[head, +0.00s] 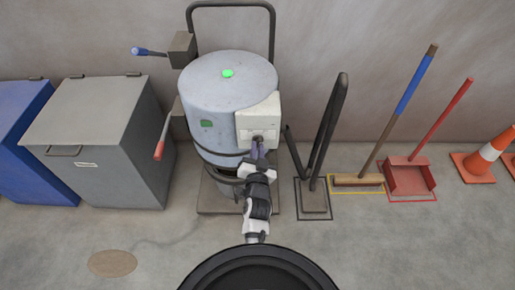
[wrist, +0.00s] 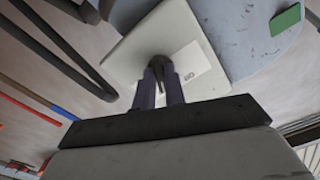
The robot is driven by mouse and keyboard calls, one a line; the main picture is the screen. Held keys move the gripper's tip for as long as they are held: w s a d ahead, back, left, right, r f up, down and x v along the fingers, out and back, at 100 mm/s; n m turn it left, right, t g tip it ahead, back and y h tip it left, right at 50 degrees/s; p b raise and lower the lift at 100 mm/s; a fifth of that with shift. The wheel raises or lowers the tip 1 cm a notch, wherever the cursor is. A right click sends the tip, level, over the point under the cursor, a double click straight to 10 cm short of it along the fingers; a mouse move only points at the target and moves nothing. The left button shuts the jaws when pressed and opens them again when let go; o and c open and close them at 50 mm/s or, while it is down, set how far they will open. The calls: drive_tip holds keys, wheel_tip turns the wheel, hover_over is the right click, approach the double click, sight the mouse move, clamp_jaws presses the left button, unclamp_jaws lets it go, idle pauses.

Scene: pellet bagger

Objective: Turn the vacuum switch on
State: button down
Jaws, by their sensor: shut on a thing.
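The vacuum is a grey-blue drum (head: 225,85) against the wall, with a green disc (head: 228,73) on its lid. A pale switch box (head: 260,113) is on its right front side and also shows in the wrist view (wrist: 140,50). A dark switch knob (wrist: 160,65) stands out from the box, beside a white label (wrist: 193,68) with small lettering that seems to read OFF. My gripper (wrist: 160,80) is shut on the knob, its fingers covering part of it. In the head view my gripper (head: 257,149) reaches the box from the front.
A grey bin (head: 110,140) and a blue bin (head: 20,140) stand left. A red-handled lever (head: 161,142) sticks out left of the drum. A black hose or wand (head: 328,130), a broom (head: 400,105), a red dustpan (head: 410,177) and cones (head: 485,155) stand right. Floor in front is clear.

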drive_tip(key=shift+r+m, duration=0.1)
drive_tip(key=shift+m, duration=0.4)
drive_tip(key=c, duration=1.5)
unclamp_jaws()
drive_tip(key=shift+o, duration=0.2)
drive_tip(key=shift+s, duration=0.1)
